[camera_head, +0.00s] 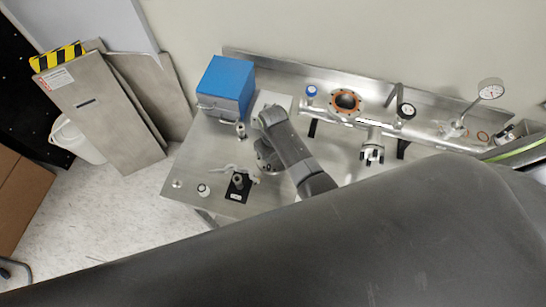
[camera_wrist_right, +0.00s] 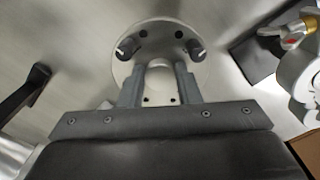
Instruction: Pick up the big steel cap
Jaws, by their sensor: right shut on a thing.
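The big steel cap (camera_wrist_right: 178,34) shows in the right wrist view as a round pale metal disc with small holes and two dark-tipped pegs. My right gripper (camera_wrist_right: 159,76) is shut on its raised middle part, with one finger on each side. In the head view, my right gripper (camera_head: 266,157) is over the steel table, in front of the blue box, and its arm hides the cap there. Whether the cap touches the table is hard to tell. My left gripper is not in view.
A blue box (camera_head: 226,84) stands at the table's back left. A black-based fitting (camera_head: 239,187) and a small white-topped part (camera_head: 203,190) lie at the front left. A steel pipe assembly (camera_head: 372,130) with gauges and an orange-rimmed port (camera_head: 345,101) runs along the back right.

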